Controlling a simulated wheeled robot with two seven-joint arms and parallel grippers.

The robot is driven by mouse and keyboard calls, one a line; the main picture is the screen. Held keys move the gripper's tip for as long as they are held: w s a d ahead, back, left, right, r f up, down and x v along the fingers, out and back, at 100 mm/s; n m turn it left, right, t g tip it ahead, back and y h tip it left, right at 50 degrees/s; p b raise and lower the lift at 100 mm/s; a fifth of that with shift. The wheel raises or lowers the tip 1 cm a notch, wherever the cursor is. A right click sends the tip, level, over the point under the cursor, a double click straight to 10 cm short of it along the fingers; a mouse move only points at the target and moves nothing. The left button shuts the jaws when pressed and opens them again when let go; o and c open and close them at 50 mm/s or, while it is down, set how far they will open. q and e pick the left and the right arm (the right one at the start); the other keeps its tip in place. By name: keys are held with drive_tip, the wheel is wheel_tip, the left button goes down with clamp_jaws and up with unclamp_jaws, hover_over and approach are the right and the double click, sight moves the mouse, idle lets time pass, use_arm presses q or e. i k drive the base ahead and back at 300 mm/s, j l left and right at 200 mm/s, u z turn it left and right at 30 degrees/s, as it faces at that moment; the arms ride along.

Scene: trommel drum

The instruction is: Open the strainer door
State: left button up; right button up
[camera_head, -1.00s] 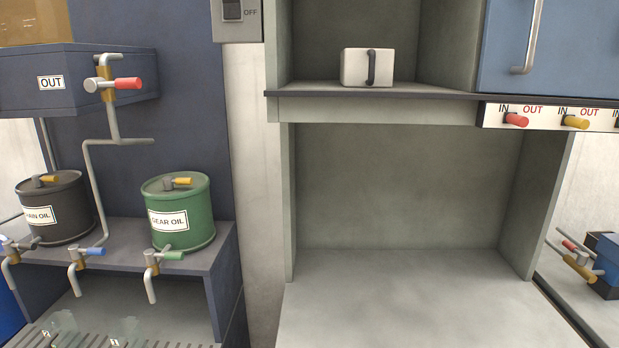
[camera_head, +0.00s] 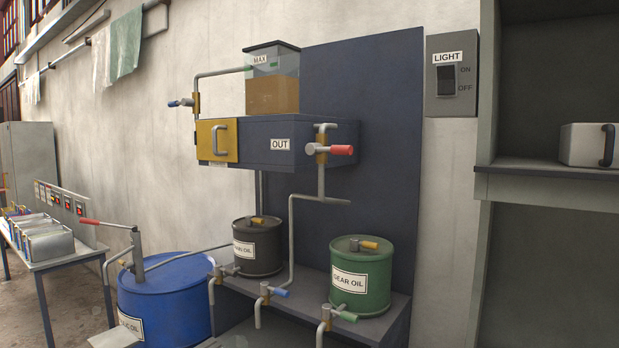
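A yellow door (camera_head: 217,142) with a grey curved handle (camera_head: 220,138) is on the front left of a dark blue wall box (camera_head: 262,157). The door looks shut. A small label under it is too small to read, so I cannot confirm that it is the strainer door. A clear tank (camera_head: 272,80) marked MAX, with amber liquid, stands on the box. A red-handled valve (camera_head: 341,150) is beside the OUT label. Neither of my grippers is in view.
Below the box, a dark drum (camera_head: 257,250) and a green GEAR OIL drum (camera_head: 361,280) stand on a shelf with several taps. A blue barrel (camera_head: 165,300) with a red-handled pump stands lower left. A table with metal trays (camera_head: 45,240) is further left.

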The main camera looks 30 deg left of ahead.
sight(215, 141)
drive_tip(key=u, duration=1.55)
